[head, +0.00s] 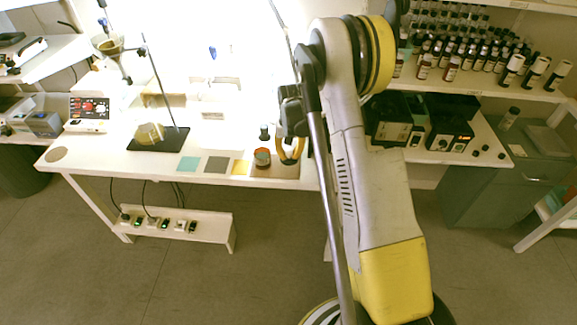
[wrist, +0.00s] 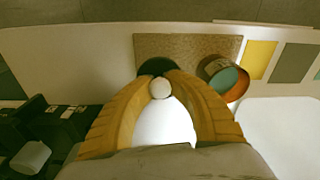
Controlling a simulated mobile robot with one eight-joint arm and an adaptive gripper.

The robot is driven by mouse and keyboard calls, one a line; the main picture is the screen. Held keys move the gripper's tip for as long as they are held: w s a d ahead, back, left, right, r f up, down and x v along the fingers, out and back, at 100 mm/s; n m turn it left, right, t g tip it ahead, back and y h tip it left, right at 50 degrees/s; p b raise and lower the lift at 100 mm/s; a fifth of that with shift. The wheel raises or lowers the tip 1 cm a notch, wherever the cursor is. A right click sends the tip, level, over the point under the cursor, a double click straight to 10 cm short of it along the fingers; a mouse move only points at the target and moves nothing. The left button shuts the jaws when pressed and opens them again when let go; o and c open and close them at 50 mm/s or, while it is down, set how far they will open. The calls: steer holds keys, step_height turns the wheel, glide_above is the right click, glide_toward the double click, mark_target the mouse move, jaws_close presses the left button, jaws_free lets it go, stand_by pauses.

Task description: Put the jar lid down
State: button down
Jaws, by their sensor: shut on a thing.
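My gripper (head: 291,158) is at the front edge of the table, just right of the jar in the head view. In the wrist view its two yellow fingers (wrist: 160,92) close around a small pale round knob. A dark disc, seemingly the jar lid (wrist: 156,66), shows just beyond the fingertips with this knob on it. The fingers hide part of it. The orange-brown jar (wrist: 226,78) stands open beside the right finger, with teal inside; it also shows in the head view (head: 262,158). Whether the lid touches the mat below cannot be told.
A brown cork mat (wrist: 187,47) lies under the jar. Yellow (head: 241,167), grey (head: 216,165) and teal (head: 188,164) squares lie left of it in the head view. A small dark item (head: 264,132) stands behind the jar. Black devices (head: 447,124) stand to the right.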

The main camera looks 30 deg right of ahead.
mark_target(289, 158)
steer(key=shift+f+b, duration=0.9)
steer(key=shift+f, duration=1.1)
steer(key=shift+f, duration=0.3)
steer(key=c, duration=1.3)
jaws_free()
steer(key=shift+a+r, duration=0.1)
